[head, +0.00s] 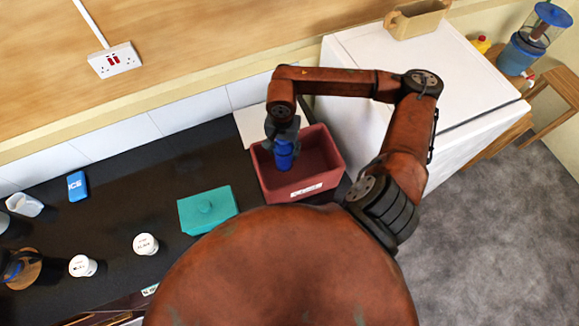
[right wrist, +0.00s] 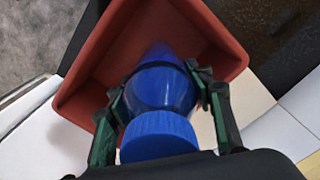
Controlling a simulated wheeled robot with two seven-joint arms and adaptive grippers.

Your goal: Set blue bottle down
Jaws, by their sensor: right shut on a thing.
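The blue bottle (head: 284,154) is held by my right gripper (head: 283,140) over the red bin (head: 333,166). In the right wrist view, the gripper (right wrist: 166,98) has a finger on each side of the blue bottle (right wrist: 160,88), below its ribbed blue cap. The red bin (right wrist: 88,85) surrounds the bottle's far end in that view. I cannot tell whether the bottle touches the bin floor. My left gripper does not show.
A teal lidded box (head: 207,210) sits on the black counter (head: 110,210) left of the bin. A blue pack (head: 77,186) and white-lidded jars (head: 146,244) stand further left. A white appliance (head: 400,75) is to the right. The counter between is clear.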

